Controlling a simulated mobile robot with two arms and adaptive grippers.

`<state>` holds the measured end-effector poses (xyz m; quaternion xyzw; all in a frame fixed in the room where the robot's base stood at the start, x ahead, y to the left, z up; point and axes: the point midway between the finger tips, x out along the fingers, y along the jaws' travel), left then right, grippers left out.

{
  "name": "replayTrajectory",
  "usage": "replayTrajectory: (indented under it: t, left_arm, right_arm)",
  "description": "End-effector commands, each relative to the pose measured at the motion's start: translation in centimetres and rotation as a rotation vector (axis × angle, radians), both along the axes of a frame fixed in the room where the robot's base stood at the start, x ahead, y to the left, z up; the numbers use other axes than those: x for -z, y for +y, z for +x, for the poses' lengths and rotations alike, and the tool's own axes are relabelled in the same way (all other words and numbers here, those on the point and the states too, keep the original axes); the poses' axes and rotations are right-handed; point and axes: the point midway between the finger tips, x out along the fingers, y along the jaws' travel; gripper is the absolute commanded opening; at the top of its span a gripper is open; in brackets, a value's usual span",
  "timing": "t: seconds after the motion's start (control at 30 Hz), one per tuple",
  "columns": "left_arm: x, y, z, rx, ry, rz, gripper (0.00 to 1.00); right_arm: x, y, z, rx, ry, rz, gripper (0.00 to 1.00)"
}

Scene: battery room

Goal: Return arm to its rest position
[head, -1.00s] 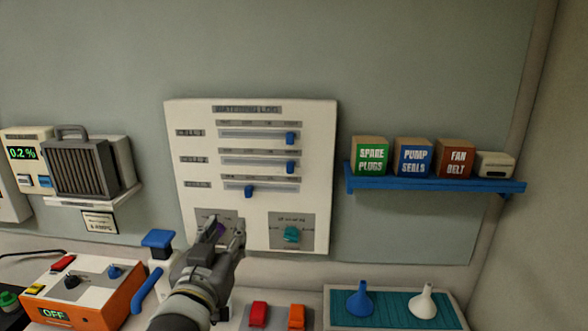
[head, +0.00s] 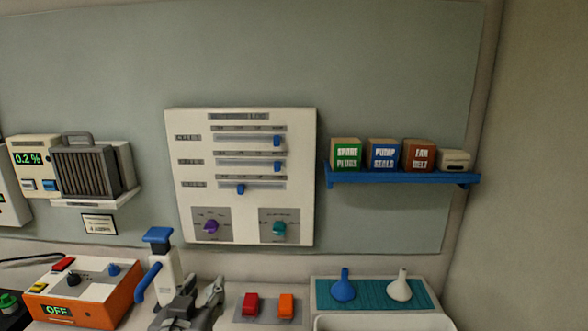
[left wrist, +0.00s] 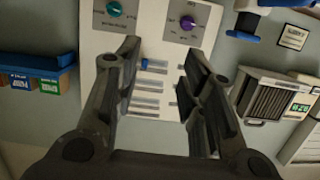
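My left gripper (head: 200,294) is low in the head view, in front of the counter and below the wall panel (head: 300,180). In the left wrist view its two fingers (left wrist: 155,85) stand wide apart with nothing between them. The panel carries three sliders, a purple knob (head: 211,227) at lower left and a teal knob (head: 279,229) at lower right. Both knobs also show in the left wrist view, purple (left wrist: 188,22) and teal (left wrist: 114,9), apart from the fingers. My right gripper is in neither view.
An orange-and-white box (head: 85,290) is at left. Red (head: 251,304) and orange (head: 286,305) switches and a teal mat (head: 375,293) with two funnels are at right. A blue shelf (head: 400,178) holds several boxes.

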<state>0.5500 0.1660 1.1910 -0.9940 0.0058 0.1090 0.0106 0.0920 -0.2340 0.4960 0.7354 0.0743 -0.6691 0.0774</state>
Motion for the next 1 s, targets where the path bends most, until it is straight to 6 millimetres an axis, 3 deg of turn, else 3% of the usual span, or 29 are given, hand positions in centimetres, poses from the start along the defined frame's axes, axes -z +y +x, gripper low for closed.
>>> replayTrajectory:
  t: [0.27,0.4,0.5,0.7,0.87,0.9,1.0]
  left_arm:
    - [9.5,1.4,-4.8,-0.007,0.279,0.031,0.38]
    - [16.3,2.3,-10.3,0.007,0.506,0.056,0.38]
    - [20.2,2.9,-14.6,0.026,0.660,0.074,0.38]
    - [25.0,3.6,-22.1,0.069,0.890,0.095,0.38]
    - [27.2,4.0,-27.5,0.107,1.040,0.103,0.38]
    - [28.0,4.0,-28.0,0.114,1.060,0.106,0.38]
    - [30.9,3.9,-27.0,0.113,1.063,0.108,0.38]
  right_arm:
    - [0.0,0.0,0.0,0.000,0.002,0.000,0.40]
    - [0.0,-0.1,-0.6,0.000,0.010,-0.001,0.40]
    - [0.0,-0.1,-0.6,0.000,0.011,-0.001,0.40]
    - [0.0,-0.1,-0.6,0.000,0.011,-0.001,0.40]
    - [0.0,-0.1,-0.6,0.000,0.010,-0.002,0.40]
    - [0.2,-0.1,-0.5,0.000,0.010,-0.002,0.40]
    - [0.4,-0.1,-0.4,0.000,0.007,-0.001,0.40]
